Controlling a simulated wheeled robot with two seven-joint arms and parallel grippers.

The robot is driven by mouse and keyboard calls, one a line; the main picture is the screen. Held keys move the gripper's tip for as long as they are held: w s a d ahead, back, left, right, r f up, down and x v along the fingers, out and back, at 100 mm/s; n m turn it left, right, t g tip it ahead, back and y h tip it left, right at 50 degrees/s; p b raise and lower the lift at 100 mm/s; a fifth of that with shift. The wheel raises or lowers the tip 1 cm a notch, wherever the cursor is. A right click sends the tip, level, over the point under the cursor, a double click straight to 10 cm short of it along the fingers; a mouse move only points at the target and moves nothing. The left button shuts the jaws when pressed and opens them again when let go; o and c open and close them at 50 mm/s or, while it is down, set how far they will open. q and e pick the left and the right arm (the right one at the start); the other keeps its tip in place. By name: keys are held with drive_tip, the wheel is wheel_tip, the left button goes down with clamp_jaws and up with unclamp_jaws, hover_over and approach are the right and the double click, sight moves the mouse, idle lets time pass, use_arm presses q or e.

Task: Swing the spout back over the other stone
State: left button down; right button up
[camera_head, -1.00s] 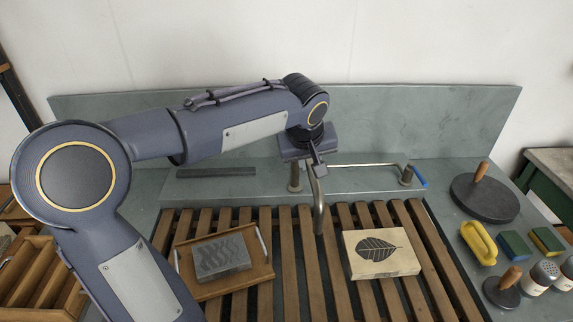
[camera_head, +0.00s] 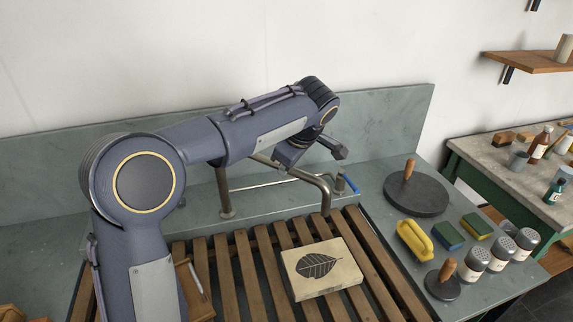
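The metal spout (camera_head: 300,172) rises from a post (camera_head: 226,203) and runs right to a bent-down end. That end hangs behind the leaf-printed stone (camera_head: 320,268), near the slats' back edge, and appears just short of the stone in the picture. My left gripper (camera_head: 314,152) is at the spout's bent part, above and behind it. Whether it touches the spout, and how far its fingers are apart, I cannot tell. The wooden tray (camera_head: 203,297) shows only its right edge. My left arm hides the rest, and the grey stone is not visible. My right gripper is not in view.
A blue-tipped lever (camera_head: 351,184) stands right of the spout. A round dark disc with a wooden knob (camera_head: 417,193), a yellow tool (camera_head: 414,240), sponges and shakers fill the right side. The slatted rack (camera_head: 385,278) is bare right of the leaf stone.

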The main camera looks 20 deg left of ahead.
use_arm(q)
drive_tip(key=shift+w, duration=0.15)
drive_tip(key=c, duration=1.3)
unclamp_jaws()
drive_tip(key=v, duration=0.7)
drive_tip(key=shift+d+r, duration=0.2)
drive_tip(key=shift+r, duration=0.15)
